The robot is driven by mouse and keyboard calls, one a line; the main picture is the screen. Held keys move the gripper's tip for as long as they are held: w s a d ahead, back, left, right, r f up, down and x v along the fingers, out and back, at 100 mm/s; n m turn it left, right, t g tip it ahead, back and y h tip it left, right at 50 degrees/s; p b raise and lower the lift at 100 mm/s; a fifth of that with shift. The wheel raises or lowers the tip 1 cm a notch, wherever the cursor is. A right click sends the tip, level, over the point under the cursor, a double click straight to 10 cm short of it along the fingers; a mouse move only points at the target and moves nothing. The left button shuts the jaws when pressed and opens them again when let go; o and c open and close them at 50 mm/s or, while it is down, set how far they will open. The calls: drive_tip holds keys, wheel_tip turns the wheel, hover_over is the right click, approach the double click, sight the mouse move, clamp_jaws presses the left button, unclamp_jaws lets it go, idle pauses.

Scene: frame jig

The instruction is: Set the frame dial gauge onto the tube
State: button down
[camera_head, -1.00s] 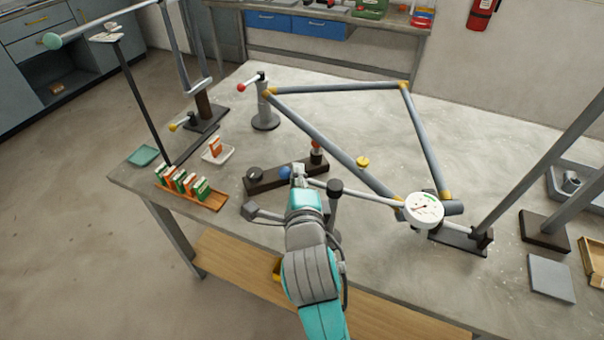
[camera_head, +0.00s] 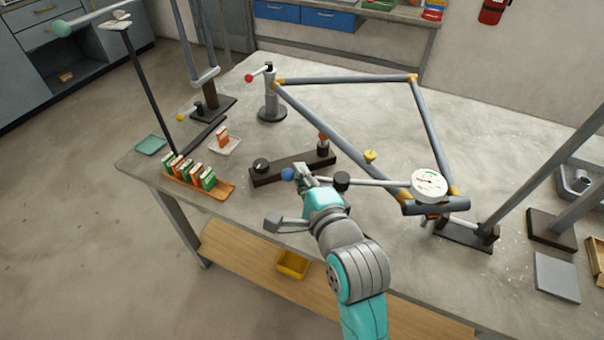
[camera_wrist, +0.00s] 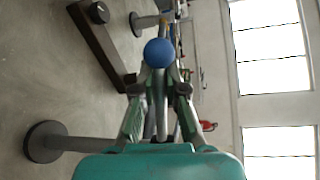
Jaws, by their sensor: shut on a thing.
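The dial gauge has a round white dial (camera_head: 430,184), a long grey rod (camera_head: 378,183) and a blue ball (camera_head: 288,174) at its left end. My gripper (camera_head: 304,178) is shut on the rod beside the ball. In the wrist view the fingers (camera_wrist: 160,105) close around the rod, just behind the blue ball (camera_wrist: 159,52). The frame (camera_head: 330,125) of grey tubes with gold joints stands on the bench. The dial overlaps its lower right corner, by the short dark tube (camera_head: 440,206). I cannot tell whether they touch.
A dark bar (camera_head: 292,167) with knobs lies behind my gripper. An orange rack (camera_head: 200,184) of small boxes stands left. A clamp post (camera_head: 271,105) stands at the frame's upper left corner. A slanted grey post (camera_head: 540,150) rises at right, near a flat grey plate (camera_head: 556,277).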

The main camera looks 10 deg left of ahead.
drive_tip(key=shift+s+a, duration=0.2)
drive_tip(key=c, duration=1.2)
unclamp_jaws()
drive_tip(key=shift+s+r, duration=0.1)
drive_tip(key=v, duration=0.7)
drive_tip(key=shift+s+d, duration=0.15)
